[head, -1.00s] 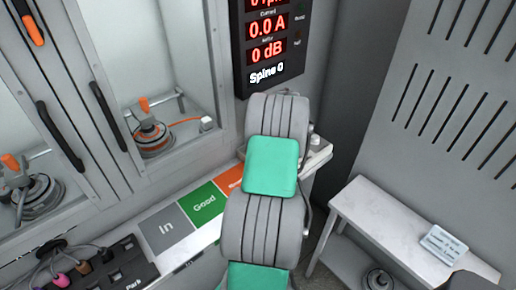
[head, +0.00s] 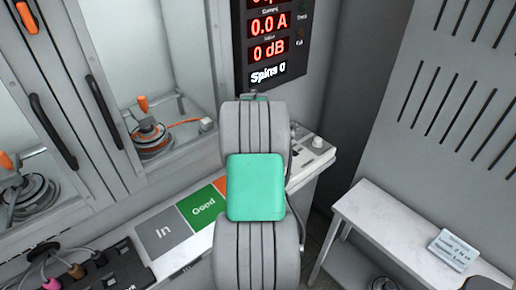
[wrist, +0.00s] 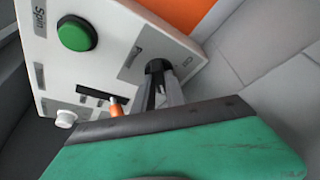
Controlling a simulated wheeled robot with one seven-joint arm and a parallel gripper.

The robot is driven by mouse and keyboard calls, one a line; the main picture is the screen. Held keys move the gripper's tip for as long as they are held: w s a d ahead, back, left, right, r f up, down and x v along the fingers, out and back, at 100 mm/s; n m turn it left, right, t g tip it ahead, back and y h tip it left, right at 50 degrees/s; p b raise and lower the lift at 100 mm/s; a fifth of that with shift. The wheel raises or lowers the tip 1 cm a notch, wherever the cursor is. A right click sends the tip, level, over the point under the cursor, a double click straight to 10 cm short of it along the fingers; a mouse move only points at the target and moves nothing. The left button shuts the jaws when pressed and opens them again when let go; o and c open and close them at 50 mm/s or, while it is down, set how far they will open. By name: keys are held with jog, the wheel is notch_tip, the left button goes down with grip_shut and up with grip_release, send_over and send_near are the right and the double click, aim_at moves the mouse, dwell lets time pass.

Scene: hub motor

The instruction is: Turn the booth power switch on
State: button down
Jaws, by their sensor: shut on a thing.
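The white control panel (wrist: 100,30) fills the upper left of the wrist view. Its black power switch (wrist: 155,66) sits beside the "Power" label near the panel's edge. My gripper (wrist: 164,82) is shut on the power switch, its narrow grey fingers reaching it from below; they hide part of the switch, and I cannot tell which way it is set. In the head view, the panel (head: 316,152) shows to the right of my arm, which hides the gripper and switch.
The panel also has a green "Spin" button (wrist: 76,34), an orange-tipped lever (wrist: 115,108) and a white knob (wrist: 66,119). The booth (head: 150,135) holds a motor on the left. A white side table (head: 385,230) stands at right.

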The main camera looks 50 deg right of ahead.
jog(key=shift+d+r, duration=0.1)
jog(key=shift+r, duration=0.05)
dwell(0.3)
jog(key=c, duration=1.4)
grip_release()
jog(key=v, duration=0.7)
jog(key=shift+s+a+r, duration=0.1)
jog(key=shift+a+r, duration=0.15)
